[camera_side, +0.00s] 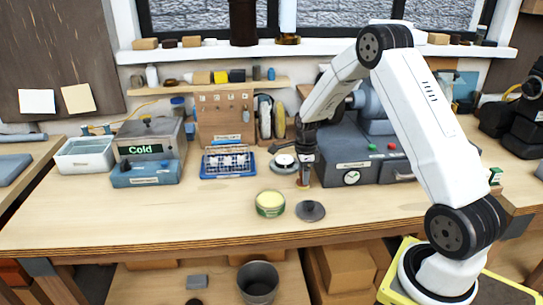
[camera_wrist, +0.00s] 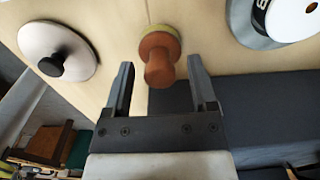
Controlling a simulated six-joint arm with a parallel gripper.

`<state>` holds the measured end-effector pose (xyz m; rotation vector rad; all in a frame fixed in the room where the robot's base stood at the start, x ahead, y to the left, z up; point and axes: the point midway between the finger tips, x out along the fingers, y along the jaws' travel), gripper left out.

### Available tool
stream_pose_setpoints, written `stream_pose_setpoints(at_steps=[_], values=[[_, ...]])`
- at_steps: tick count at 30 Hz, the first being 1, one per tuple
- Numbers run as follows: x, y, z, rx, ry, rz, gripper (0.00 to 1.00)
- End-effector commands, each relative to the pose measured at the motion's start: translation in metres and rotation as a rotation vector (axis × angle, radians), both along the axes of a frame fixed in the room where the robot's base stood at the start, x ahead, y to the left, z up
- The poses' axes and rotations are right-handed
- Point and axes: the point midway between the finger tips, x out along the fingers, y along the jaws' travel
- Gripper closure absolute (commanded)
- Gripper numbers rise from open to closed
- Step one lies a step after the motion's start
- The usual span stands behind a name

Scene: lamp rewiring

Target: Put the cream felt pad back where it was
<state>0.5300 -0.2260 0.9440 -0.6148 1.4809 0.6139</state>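My gripper (camera_side: 306,160) points down beside the grey machine. In the wrist view its two fingers (camera_wrist: 160,85) stand wide apart. A brown cylindrical handle with a yellowish round base (camera_wrist: 158,58) shows between and beyond the fingertips, with gaps on both sides. It also shows as a small brown upright piece (camera_side: 304,180) under the gripper in the side view. I cannot pick out a felt pad for certain. A round green-sided piece with a cream top (camera_side: 270,203) sits on the front bench. A pale disc with a black knob (camera_wrist: 58,48) lies at the left in the wrist view.
A dark grey knobbed lid (camera_side: 310,211) lies by the cream-topped piece. The grey machine (camera_side: 352,155) stands right of the gripper. A blue tray (camera_side: 228,164), a "Cold" unit (camera_side: 145,150) and a white tub (camera_side: 85,155) stand left. The left front bench is clear.

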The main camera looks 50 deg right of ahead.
Motion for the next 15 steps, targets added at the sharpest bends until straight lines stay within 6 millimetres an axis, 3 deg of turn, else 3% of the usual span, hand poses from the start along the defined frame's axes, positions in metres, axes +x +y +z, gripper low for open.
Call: stream_pose_setpoints(at_steps=[8, 15], values=[[0.000, 0.000, 0.002, -0.001, -0.001, 0.000, 0.27], [0.000, 0.000, 0.018, -0.001, -0.002, 0.000, 0.27]])
